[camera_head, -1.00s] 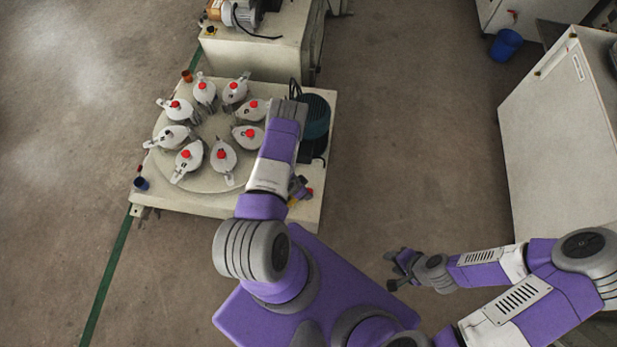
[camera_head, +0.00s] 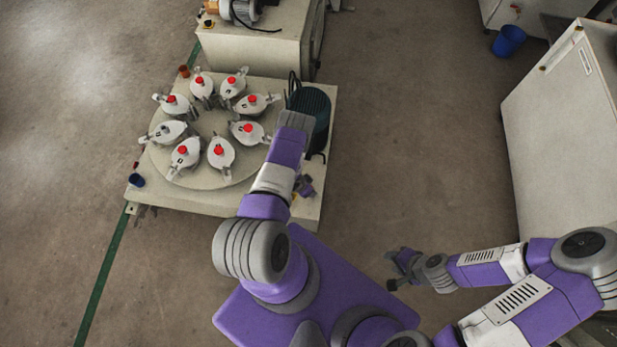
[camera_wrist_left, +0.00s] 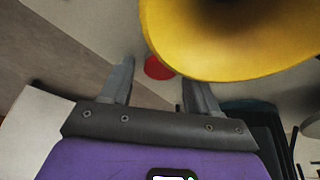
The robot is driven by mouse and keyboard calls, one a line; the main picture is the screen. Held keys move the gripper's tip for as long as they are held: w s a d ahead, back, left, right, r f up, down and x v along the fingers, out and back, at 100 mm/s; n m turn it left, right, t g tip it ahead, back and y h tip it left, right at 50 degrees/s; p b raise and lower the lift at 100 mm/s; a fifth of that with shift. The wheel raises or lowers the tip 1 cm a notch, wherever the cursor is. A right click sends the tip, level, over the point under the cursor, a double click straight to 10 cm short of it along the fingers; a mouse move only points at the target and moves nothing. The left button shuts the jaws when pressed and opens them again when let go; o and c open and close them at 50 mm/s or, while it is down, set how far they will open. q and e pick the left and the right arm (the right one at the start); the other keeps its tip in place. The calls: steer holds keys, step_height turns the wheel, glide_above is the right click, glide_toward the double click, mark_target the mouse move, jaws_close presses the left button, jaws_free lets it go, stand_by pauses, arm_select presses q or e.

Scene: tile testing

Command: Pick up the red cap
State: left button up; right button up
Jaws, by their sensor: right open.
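In the left wrist view a red round cap (camera_wrist_left: 158,68) shows on a pale surface, between and beyond my left fingertips, partly covered by a yellow round thing. My left gripper (camera_wrist_left: 160,75) is open; its two grey fingers stand apart on either side of the cap, with no clear contact. In the head view my left gripper (camera_head: 304,185) is small and dark over the table's right front edge; the cap there is hidden. My right gripper (camera_head: 398,268) is open and empty over the floor, away from the table.
A large yellow thing with a dark opening (camera_wrist_left: 215,60) is close to my left fingers. The table (camera_head: 190,198) bears a round plate with several white red-topped jars (camera_head: 185,152). A dark green motor-like cylinder (camera_head: 318,105) is beside my left arm. A blue cup (camera_head: 137,180) stands front left.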

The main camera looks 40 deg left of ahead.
arm_select(q)
steer(key=c, duration=0.9)
